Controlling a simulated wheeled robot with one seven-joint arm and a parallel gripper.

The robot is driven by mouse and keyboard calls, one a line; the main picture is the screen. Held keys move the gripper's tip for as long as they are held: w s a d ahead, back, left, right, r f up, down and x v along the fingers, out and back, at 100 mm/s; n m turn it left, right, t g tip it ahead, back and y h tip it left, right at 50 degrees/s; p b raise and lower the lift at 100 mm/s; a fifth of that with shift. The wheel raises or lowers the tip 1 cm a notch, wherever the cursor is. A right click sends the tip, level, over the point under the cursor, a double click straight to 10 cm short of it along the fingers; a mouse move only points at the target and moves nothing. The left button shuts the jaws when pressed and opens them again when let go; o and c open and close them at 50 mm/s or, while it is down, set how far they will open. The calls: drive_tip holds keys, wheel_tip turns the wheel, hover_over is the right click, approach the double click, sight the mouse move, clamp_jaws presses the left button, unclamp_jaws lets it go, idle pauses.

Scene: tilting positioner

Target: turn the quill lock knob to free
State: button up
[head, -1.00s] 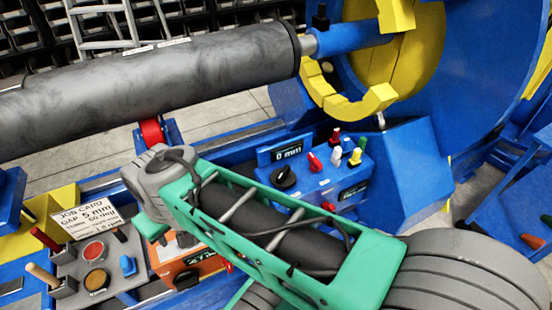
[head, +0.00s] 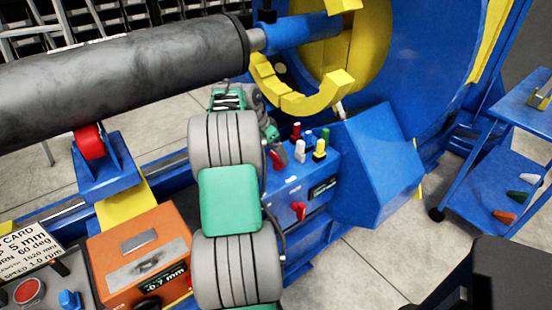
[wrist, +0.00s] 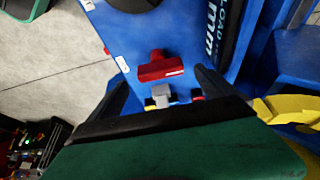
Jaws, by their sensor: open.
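A red T-shaped knob (wrist: 160,68) stands on the blue control box, in front of my gripper in the wrist view. It appears to be the quill lock knob, but its label is too small to read. In the head view the same red knob (head: 278,153) sits at the left of a group of coloured knobs. My gripper (wrist: 160,78) is open, with one dark finger on each side of the knob's line and nothing visibly held. Whether the fingers touch the panel cannot be told. In the head view my arm hides most of the gripper.
Close by on the box are a white knob (head: 299,151), a yellow knob (head: 320,150) and a lower red knob (head: 299,211). A yellow clamp ring (head: 300,100) and grey roll (head: 120,75) are above.

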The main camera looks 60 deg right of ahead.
sight(276, 157)
drive_tip(key=x, duration=0.3)
drive_tip(key=shift+d+f, duration=0.1)
drive_tip(key=shift+f, duration=0.1)
drive_tip(key=shift+c, duration=0.2)
drive_tip(key=c, duration=1.3)
